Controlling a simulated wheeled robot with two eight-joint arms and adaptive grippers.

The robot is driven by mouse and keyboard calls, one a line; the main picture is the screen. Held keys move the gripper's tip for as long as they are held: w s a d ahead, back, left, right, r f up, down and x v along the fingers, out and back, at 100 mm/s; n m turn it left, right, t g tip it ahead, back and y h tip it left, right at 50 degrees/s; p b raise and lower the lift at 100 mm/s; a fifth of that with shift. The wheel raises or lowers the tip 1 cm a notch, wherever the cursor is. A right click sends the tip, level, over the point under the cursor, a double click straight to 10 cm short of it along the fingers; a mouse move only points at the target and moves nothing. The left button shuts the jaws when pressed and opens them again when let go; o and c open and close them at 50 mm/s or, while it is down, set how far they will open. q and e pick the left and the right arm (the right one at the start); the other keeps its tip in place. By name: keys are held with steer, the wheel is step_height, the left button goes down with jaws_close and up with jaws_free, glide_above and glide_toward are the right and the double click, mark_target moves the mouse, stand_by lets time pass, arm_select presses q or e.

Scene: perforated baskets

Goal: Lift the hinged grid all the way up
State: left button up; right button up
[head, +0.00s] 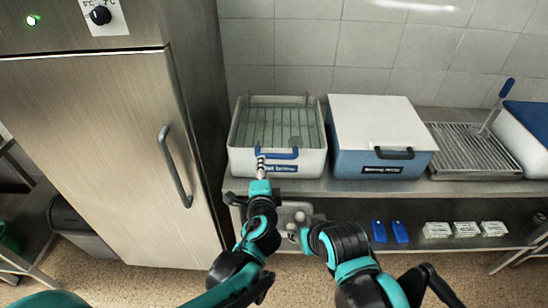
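The hinged grid (270,125) is a set of thin wires lying low inside a white tub (236,160) on the steel counter. My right gripper (297,226) is lower, in front of the lower shelf and away from the grid. Its fingers are too small to read.
A blue tub with a white lid (375,115) stands close on the tub's right. A steel fridge (110,150) stands close on its left. Farther right are a slatted drain grid (470,150) and another blue-lidded box (530,118). Blue items and white packs (465,230) lie on the lower shelf.

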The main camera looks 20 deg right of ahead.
mark_target(275, 158)
arm_select(q)
steer(key=shift+m+h, duration=0.4)
steer(key=shift+m, duration=0.4)
steer(key=w+d, duration=0.1)
steer(key=w, duration=0.1)
steer(key=w+d+f+b, duration=0.1)
steer(key=w+d, duration=0.1)
steer(key=w+d+f+b, duration=0.1)
steer(key=w+d, duration=0.1)
steer(key=shift+w+d, duration=0.25)
steer(key=shift+w, duration=0.1)
jaws_close()
